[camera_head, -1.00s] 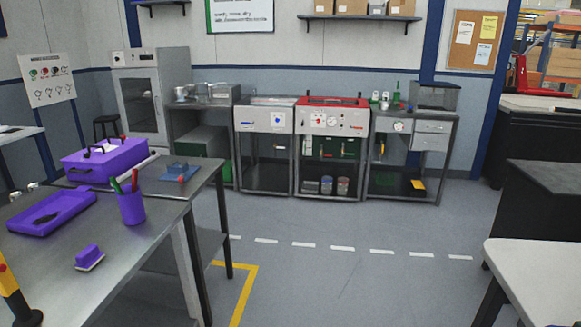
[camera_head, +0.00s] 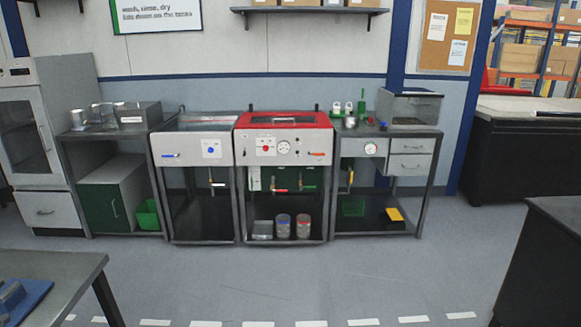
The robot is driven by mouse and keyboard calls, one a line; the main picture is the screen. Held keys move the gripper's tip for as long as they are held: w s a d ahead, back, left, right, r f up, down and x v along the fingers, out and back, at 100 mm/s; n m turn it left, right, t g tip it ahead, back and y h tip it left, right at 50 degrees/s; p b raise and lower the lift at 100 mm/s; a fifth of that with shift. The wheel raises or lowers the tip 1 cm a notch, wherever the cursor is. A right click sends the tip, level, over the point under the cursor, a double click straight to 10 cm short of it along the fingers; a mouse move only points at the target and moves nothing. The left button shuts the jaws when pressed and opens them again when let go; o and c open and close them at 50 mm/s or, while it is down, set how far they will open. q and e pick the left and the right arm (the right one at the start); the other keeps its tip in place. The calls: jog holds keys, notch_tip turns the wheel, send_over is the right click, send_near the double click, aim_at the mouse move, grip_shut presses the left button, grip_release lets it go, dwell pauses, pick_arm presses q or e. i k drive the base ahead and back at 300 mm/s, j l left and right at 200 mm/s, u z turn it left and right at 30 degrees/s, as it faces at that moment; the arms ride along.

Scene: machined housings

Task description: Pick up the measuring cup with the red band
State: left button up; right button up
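Two clear cups stand on the lower shelf under the red-topped machine (camera_head: 284,150). The right one (camera_head: 303,226) shows a red band near its top. The left one (camera_head: 283,225) shows a blue band. Neither of my grippers is in view.
A machine with a blue mark (camera_head: 192,148) stands to the left, and a bench with drawers (camera_head: 410,155) to the right. A table corner (camera_head: 60,275) is at lower left and a dark cabinet (camera_head: 550,265) at lower right. The floor between is clear.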

aim_at(303, 220)
jog(key=i, duration=0.8)
jog(key=i+z, duration=0.15)
jog(key=i, duration=0.6)
jog(key=i+j, duration=0.15)
jog(key=i, duration=0.65)
jog(key=i+z, duration=0.5)
jog(key=i, duration=1.2)
jog(key=i+u, duration=0.25)
jog(key=i+l+u, duration=0.25)
jog(key=i, duration=0.2)
jog(key=i+l+u, duration=0.2)
jog(key=i, duration=0.15)
